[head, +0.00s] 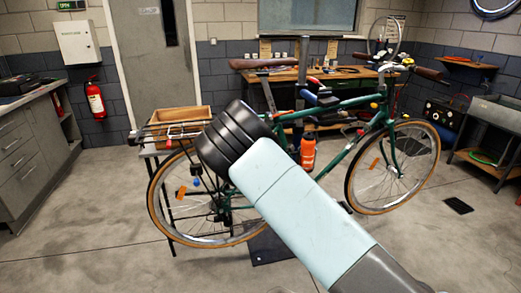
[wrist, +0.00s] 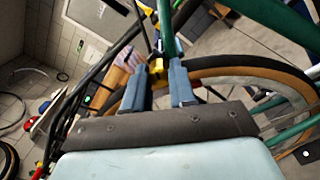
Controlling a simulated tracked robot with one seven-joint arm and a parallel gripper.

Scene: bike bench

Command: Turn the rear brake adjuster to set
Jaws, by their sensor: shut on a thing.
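The green bike (head: 345,103) stands side-on across the middle of the head view, its rear wheel (head: 160,212) at the left. My gripper (wrist: 157,74) shows in the wrist view, with its two blue-grey fingers close together around a small yellow part, which looks like the rear brake adjuster (wrist: 157,66). Green frame tubes and a tan-edged tyre (wrist: 240,77) lie just behind it. The fingers hide part of the yellow piece, and I cannot tell how far it is turned. In the head view my own arm hides the gripper and the adjuster.
A wooden workbench (head: 345,78) with tools stands behind the bike. Grey cabinets (head: 25,150) line the left wall and a sink (head: 497,112) is at the right. The floor in front is clear.

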